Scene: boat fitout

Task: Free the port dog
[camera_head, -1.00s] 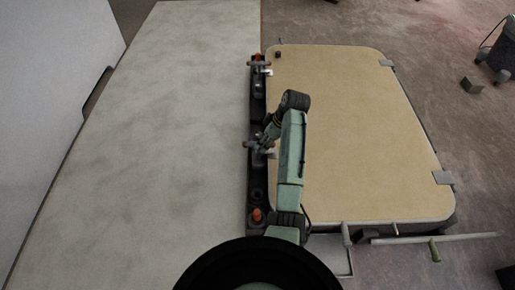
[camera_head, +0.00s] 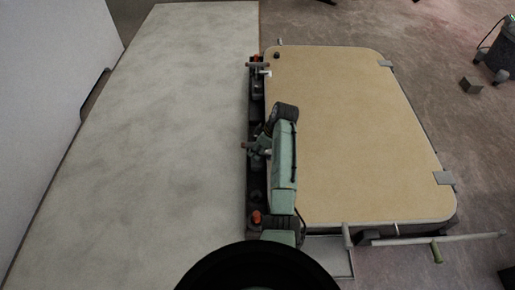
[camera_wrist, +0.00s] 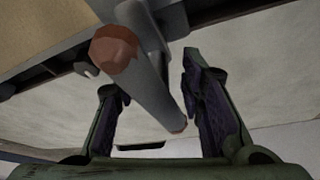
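The tan hatch panel (camera_head: 350,130) has a dark strip (camera_head: 255,182) along its left edge, carrying dog handles. One dog (camera_head: 250,145) lies about midway along the strip, and my gripper (camera_head: 264,143) is at it, partly hidden by my arm. In the wrist view a grey dog handle (camera_wrist: 150,85) with a reddish-brown end runs between the fingers of my gripper (camera_wrist: 152,78). The fingers are open, with gaps visible on both sides of the handle. A second dog (camera_head: 258,65) sits at the strip's far end. I cannot tell which dog is the port one.
Orange-red knobs stand on the strip, one at the near end (camera_head: 256,217). A pale flat surface (camera_head: 170,130) left of the strip is clear. A small box (camera_head: 471,85) is on the floor.

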